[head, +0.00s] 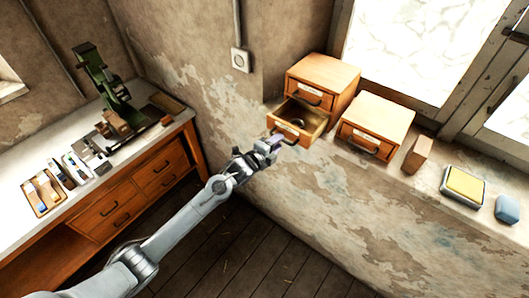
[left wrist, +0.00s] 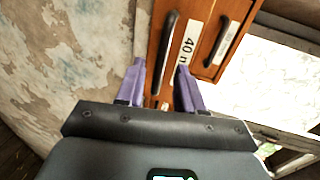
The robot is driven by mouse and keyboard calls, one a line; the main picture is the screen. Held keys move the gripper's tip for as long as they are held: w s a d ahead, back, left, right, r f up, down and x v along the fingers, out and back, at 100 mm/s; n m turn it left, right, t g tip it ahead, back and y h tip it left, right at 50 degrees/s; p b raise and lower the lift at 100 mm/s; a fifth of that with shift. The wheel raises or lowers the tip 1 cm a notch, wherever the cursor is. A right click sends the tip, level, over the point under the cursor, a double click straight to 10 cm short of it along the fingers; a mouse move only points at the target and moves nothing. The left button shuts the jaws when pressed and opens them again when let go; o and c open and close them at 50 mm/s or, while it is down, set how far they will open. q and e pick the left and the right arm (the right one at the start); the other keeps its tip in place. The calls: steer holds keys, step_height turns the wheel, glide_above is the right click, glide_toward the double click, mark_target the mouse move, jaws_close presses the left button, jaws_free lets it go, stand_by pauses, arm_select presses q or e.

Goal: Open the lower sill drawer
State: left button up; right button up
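The lower sill drawer (head: 289,130) is the bottom one of a stack of two wooden drawer boxes on the window sill. It stands pulled out of its box, its inside showing, with a small rounded thing in it. My left gripper (head: 274,143) is just in front of its face, at the lower left. In the left wrist view, my purple fingers (left wrist: 160,66) are apart, with the dark bar handle (left wrist: 168,52) showing between and beyond their tips. I cannot tell whether a finger touches it. My right gripper is not in view.
The upper drawer box (head: 323,77) is shut. A workbench with a green press (head: 105,80) stands left.

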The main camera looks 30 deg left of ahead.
arm_select(q)
steer(key=d+b+v, duration=0.1)
steer(key=v, duration=0.8)
steer(key=shift+a, duration=0.45)
steer(key=s+d+f+n+g+p, duration=0.2)
steer(key=s+d+p, duration=0.2)
steer(key=s, duration=0.3)
steer(key=s+d+f+n+g+p, duration=0.1)
steer(key=s+d+f+g+p, duration=0.15)
steer(key=s+p, duration=0.4)
steer(key=s+r+n+g, duration=0.2)
steer(key=s+n+g, duration=0.1)
steer(key=s+n, duration=0.4)
steer(key=s+d+r+n+g+y+p, duration=0.1)
steer(key=s+r+n+g, duration=0.2)
steer(key=s+n, duration=0.4)
steer(key=s+g, duration=0.1)
steer(key=s, duration=0.4)
steer(key=shift+s+d+r, duration=0.2)
steer(key=shift+s+d, duration=0.05)
steer(key=shift+d, duration=0.1)
steer(key=shift+g, duration=0.25)
